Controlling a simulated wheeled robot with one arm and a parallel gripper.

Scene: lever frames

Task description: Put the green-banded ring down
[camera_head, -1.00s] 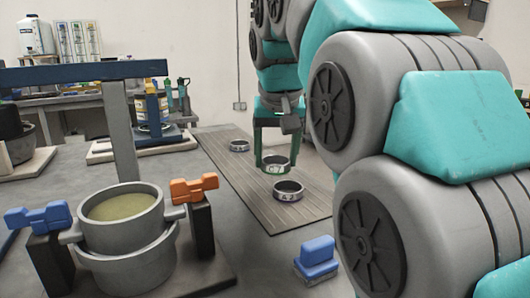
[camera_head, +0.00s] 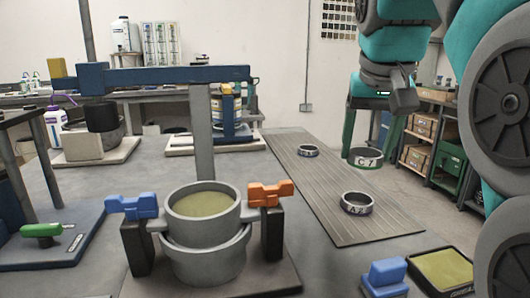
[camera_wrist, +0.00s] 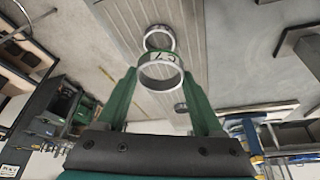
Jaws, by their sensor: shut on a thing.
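In the wrist view the ring (camera_wrist: 162,86) sits between the two green fingers. A second ring (camera_head: 357,203), marked A2, lies on the long ribbed board (camera_head: 325,205), nearer than the held ring. A third ring (camera_head: 307,151) lies farther back on the board. In the wrist view one ring (camera_wrist: 160,32) shows on the ribbed surface just beyond the held ring, partly overlapped by it.
The board has bare room between and around the two lying rings. A stand with a grey pot (camera_head: 203,215) and blue and orange clamps is at the front left. A blue block (camera_head: 387,275) and an open tray (camera_head: 443,270) are at the front right. Shelves with boxes stand behind.

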